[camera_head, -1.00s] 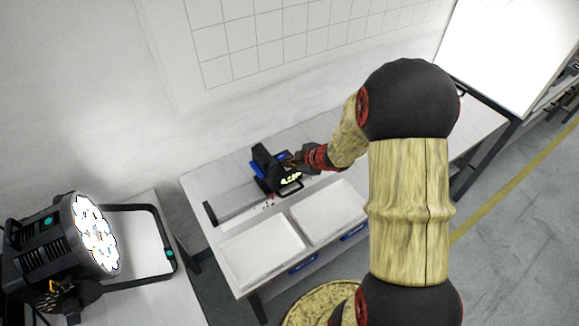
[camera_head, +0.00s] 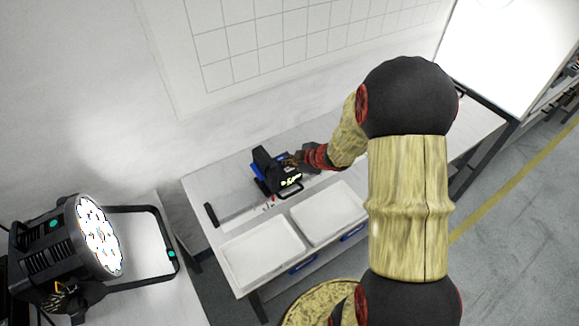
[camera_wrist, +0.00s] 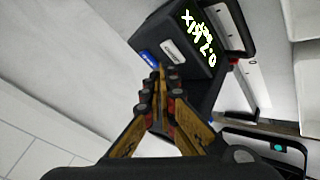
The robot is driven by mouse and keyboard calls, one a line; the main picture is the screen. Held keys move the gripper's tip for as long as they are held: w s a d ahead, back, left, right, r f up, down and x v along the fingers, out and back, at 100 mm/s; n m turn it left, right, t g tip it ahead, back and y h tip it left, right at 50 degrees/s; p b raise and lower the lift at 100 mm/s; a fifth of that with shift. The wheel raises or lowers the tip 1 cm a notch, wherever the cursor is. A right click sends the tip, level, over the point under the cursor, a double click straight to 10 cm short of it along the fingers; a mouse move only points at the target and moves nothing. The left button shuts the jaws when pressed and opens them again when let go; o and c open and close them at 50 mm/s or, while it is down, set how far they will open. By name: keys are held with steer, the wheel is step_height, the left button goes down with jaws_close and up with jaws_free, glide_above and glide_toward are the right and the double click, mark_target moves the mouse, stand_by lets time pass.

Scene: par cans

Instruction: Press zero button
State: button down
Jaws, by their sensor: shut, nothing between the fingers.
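A black device (camera_head: 276,172) with a lit display sits on the workbench, and it also shows in the wrist view (camera_wrist: 190,62). Its display (camera_wrist: 199,37) shows glowing digits, seen at a slant. Below the display are a blue button (camera_wrist: 148,58) and a pale button (camera_wrist: 173,52); I cannot read which is zero. My gripper (camera_wrist: 158,76) is shut and empty, its fingertips close in front of these buttons. I cannot tell whether they touch the device. In the head view my gripper (camera_head: 298,163) is at the device's right side, and its fingertips are hard to make out.
Two white trays (camera_head: 227,262) (camera_head: 334,237) lie in front of the device on the workbench (camera_head: 215,180). A black par can light (camera_head: 65,250) stands on a separate table at the left. The wall is behind; the bench right of the arm looks clear.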

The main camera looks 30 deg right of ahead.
mark_target(288, 170)
step_height(288, 170, up, 5)
steer(key=p, duration=0.5)
stand_by(0.3)
stand_by(0.7)
